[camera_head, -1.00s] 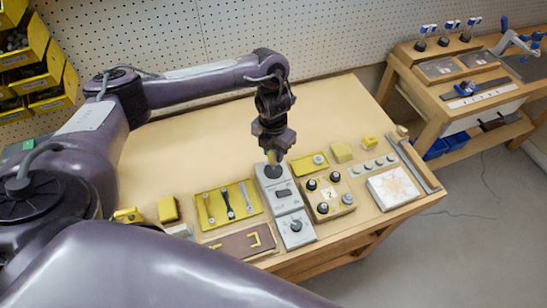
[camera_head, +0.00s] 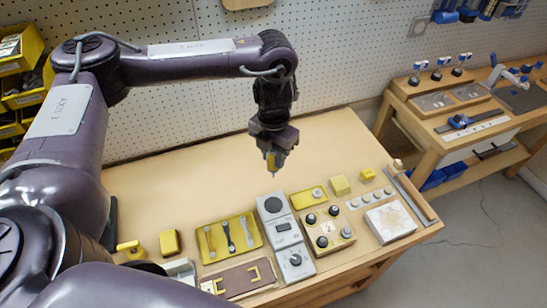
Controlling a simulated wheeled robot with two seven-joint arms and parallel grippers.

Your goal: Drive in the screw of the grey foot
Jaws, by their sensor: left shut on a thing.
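A wooden block (camera_head: 338,247) with a "2" label carries several round feet at its corners. Most look black; the front-right foot (camera_head: 346,233) looks greyer. Any screw in it is too small to make out. My left gripper (camera_head: 273,150) points down above the bench, behind and to the left of the block and clear of it. It is shut on a small yellow thing (camera_head: 271,162), mostly hidden by the fingers; its lower end narrows downward. My right gripper is not in view.
A grey device (camera_head: 284,225) with a round black pad stands left of the block. A yellow tray (camera_head: 212,256) with several tools lies further left. A yellow plate (camera_head: 309,198) and cube (camera_head: 340,185) lie behind the block. The back of the bench is clear.

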